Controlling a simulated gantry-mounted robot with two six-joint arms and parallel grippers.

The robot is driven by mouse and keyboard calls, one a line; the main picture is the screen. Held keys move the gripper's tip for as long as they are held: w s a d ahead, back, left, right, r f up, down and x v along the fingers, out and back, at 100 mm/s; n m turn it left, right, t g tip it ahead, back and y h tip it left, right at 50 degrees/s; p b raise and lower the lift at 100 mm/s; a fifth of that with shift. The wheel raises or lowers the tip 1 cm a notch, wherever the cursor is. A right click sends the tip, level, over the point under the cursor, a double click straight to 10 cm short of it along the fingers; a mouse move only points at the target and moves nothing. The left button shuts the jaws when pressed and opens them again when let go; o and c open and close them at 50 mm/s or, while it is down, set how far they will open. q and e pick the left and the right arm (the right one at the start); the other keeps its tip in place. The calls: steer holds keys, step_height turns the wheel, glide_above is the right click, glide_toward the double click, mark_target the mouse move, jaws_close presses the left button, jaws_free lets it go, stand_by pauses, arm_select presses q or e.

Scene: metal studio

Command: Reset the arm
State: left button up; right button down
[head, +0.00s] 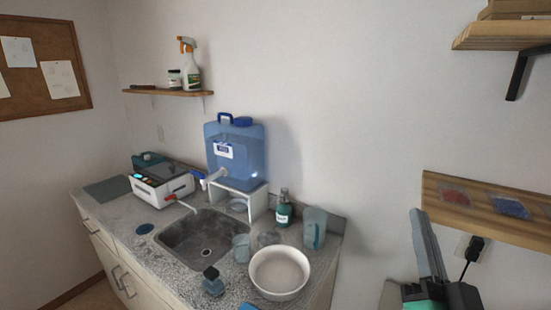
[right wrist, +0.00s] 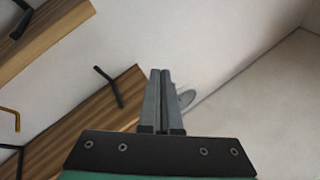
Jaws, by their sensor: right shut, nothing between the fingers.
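My right gripper (head: 416,214) points upward at the lower right of the head view, in front of the white wall and left of the wooden shelf. Its two long grey fingers lie together. In the right wrist view the right gripper (right wrist: 160,72) is shut and empty, with its fingertips against a background of pale wall and wooden shelves. My left gripper does not show in the head view.
A counter (head: 115,211) holds a sink (head: 190,238), a blue water jug (head: 236,150), a white bowl (head: 279,273), a pitcher (head: 315,228) and a soap bottle (head: 284,210). A wall shelf (head: 480,207) with red and blue packets is close to my right gripper.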

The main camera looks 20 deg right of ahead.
steer(key=s+a+r+n+t+y, duration=0.4)
steer(key=a+r+n+y, duration=0.15)
steer(key=r, duration=0.25)
steer(key=s+a+r+n+t+y, duration=0.3)
steer(key=a+r+n+y, duration=0.25)
steer(key=r+y, duration=0.2)
step_height(320, 180, up, 33)
steer(key=p, duration=3.2)
steer(key=shift+a+f+p, duration=0.2)
steer(key=shift+a+p, duration=0.1)
steer(key=shift+p, duration=0.05)
steer(key=shift+d+f+h, duration=0.1)
steer(key=shift+h, duration=0.4)
